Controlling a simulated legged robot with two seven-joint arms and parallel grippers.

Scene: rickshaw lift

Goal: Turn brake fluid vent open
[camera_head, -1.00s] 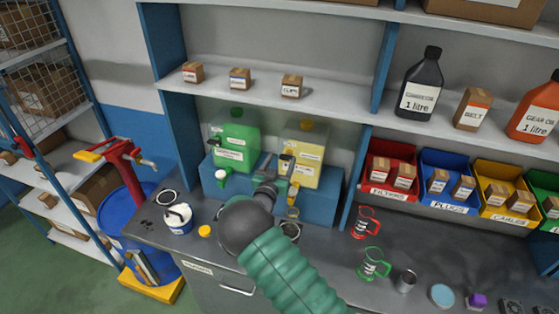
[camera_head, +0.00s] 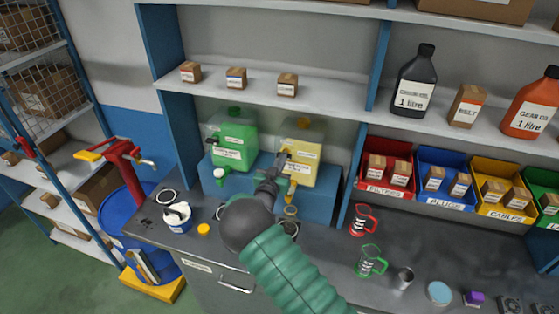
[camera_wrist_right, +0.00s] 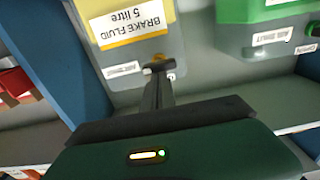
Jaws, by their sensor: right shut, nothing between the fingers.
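The brake fluid container (camera_head: 307,158) is a see-through jug with yellow fluid, standing on a blue riser (camera_head: 318,204). Its label (camera_wrist_right: 133,22) reads "BRAKE FLUID 5 litre" upside down in the right wrist view. A small dark vent piece (camera_wrist_right: 157,67) sits beside a small white label (camera_wrist_right: 122,71) on the container. My right gripper (camera_head: 281,160) is shut and empty in front of the container's left side. In the right wrist view its fingertips (camera_wrist_right: 159,76) are right at the vent piece; I cannot tell whether they touch it. My left gripper is not in view.
A green-fluid container (camera_head: 233,143) stands left of the brake fluid. A shelf (camera_head: 330,92) with small boxes runs above both. Red (camera_head: 360,219) and green (camera_head: 371,262) jugs and a metal cup (camera_head: 403,278) stand on the bench at the right.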

